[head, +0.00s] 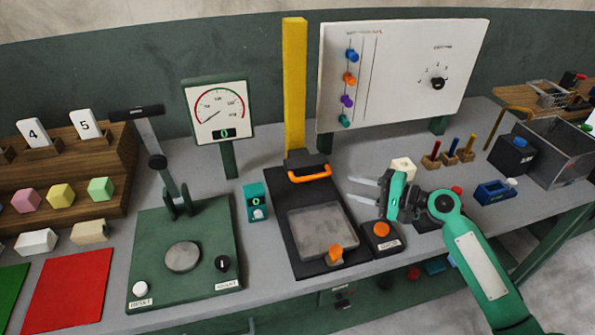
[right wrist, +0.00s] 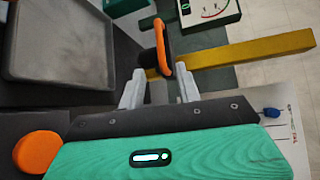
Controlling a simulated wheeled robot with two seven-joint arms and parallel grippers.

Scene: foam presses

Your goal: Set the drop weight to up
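The drop weight (head: 308,160) is a dark block with an orange handle (head: 310,175), low on the yellow column (head: 295,85). It sits at the back end of a black base with a grey tray (head: 323,230). My right gripper (head: 356,190) is open and empty, to the right of the handle, its fingers pointing left toward it. In the right wrist view the handle (right wrist: 161,48) shows ahead, lined up between the spread fingertips (right wrist: 159,68), apparently just beyond them. My left gripper is not in view.
An orange button box (head: 381,234) stands under my right gripper, and an orange knob (head: 335,254) is at the tray's front. A teal counter (head: 256,203) is left of the base. A white board (head: 395,75) stands behind. A green lever press (head: 184,250) is farther left.

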